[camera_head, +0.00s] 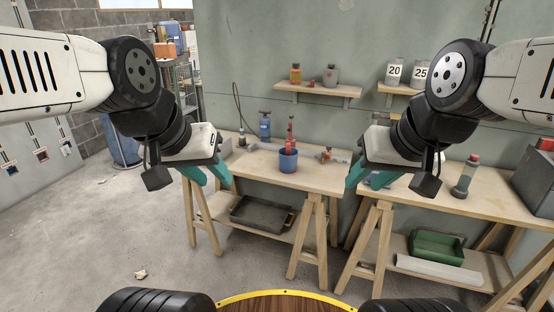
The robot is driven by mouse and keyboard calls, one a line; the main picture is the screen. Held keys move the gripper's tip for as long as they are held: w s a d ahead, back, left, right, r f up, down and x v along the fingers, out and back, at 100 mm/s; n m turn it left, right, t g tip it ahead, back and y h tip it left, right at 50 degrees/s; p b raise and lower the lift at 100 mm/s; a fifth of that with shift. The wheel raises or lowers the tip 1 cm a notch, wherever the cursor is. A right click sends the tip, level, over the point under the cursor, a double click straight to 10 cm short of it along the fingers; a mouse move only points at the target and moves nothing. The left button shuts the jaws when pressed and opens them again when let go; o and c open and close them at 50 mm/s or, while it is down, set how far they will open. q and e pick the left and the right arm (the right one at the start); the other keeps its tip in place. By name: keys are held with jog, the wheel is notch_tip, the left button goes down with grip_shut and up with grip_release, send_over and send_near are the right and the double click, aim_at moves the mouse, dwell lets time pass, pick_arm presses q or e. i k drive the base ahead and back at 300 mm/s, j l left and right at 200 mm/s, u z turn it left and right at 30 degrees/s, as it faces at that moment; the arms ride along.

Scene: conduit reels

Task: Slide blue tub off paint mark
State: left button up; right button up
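The blue tub (288,163) stands upright on the wooden workbench (255,165), with a red tool (291,135) sticking up out of it. I cannot make out a paint mark; the tub hides the bench top under it. My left gripper (210,178) is to the left of the tub, over the bench's left end, with its teal fingers apart and nothing seen between them. My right gripper (366,178) is to the right of the tub, near the gap between the two benches. Its teal fingers look apart and empty, partly hidden by its own body.
A bottle with a red cap (466,175) stands on the right bench (425,192). Wall shelves (318,89) hang above. The bench top beside the tub is mostly clear.

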aim_at(287, 164)
jog(key=i+j, duration=0.1)
jog(key=i, duration=0.45)
jog(key=i+j, duration=0.1)
jog(key=i, duration=0.4)
jog(key=i+j, duration=0.1)
jog(key=i, duration=0.45)
